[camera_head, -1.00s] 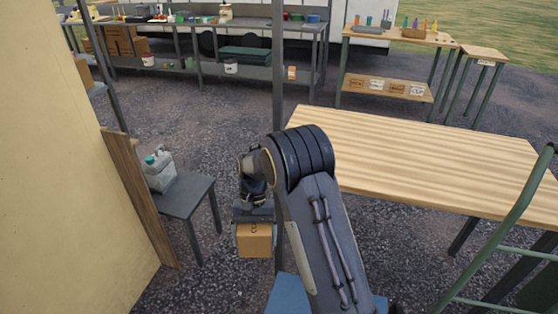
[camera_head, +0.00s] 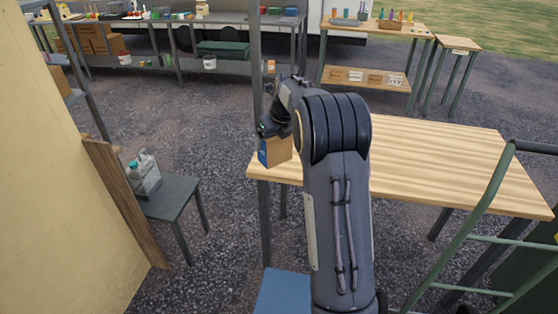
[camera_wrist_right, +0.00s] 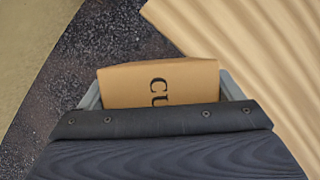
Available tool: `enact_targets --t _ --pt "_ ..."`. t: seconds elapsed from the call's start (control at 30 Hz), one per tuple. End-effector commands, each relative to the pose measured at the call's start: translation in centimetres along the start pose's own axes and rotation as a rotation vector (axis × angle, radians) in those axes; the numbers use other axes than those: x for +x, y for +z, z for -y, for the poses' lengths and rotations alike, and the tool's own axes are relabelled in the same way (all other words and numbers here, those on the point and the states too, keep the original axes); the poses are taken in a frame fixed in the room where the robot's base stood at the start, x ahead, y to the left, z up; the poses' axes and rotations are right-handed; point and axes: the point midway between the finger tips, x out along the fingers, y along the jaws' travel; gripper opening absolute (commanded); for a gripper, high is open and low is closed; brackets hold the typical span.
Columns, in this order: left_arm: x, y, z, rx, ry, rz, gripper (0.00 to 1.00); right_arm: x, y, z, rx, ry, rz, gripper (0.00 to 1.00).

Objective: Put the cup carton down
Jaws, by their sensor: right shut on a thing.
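The cup carton (camera_head: 276,149) is a small brown cardboard box with a blue patch on one side. In the head view it is at the left end of the wooden table (camera_head: 430,160), partly hidden by my right arm. My right gripper (camera_head: 274,130) is shut on it. The right wrist view shows the carton (camera_wrist_right: 160,84) between the two grey fingers, with "CU" printed on it. There the table top (camera_wrist_right: 250,60) lies to the right and dark gravel to the left. I cannot tell whether the carton touches the table. My left gripper is not in view.
The wooden table top is bare to the right of my arm. A grey post (camera_head: 262,215) stands at its left end. A small grey table (camera_head: 172,195) with white bottles (camera_head: 143,174) is at the left. A green rail (camera_head: 490,190) is at the right.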

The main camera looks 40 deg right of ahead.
Motion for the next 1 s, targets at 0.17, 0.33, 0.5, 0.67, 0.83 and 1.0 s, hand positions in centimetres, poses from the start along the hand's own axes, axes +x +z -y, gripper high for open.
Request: enact_targets --t 0.17,0.33,0.5,0.67,0.83,1.0 --pt "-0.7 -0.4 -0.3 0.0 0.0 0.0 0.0 1.2 1.3 1.8 0.033 -0.014 -0.004 0.57" --pt "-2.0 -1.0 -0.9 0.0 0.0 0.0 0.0 4.0 3.7 4.4 0.031 -0.015 -0.004 0.57" --pt "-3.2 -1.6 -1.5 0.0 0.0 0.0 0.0 7.2 5.3 6.5 0.028 -0.01 -0.007 0.57" --pt "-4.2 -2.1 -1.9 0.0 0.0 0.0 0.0 10.7 5.8 8.0 0.027 -0.011 -0.005 0.57" --pt "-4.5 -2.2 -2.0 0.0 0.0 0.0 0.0 12.1 6.3 8.6 0.027 -0.01 -0.001 0.57" --pt "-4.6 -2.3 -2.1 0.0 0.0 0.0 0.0 12.7 6.3 8.8 0.028 -0.01 -0.001 0.57"
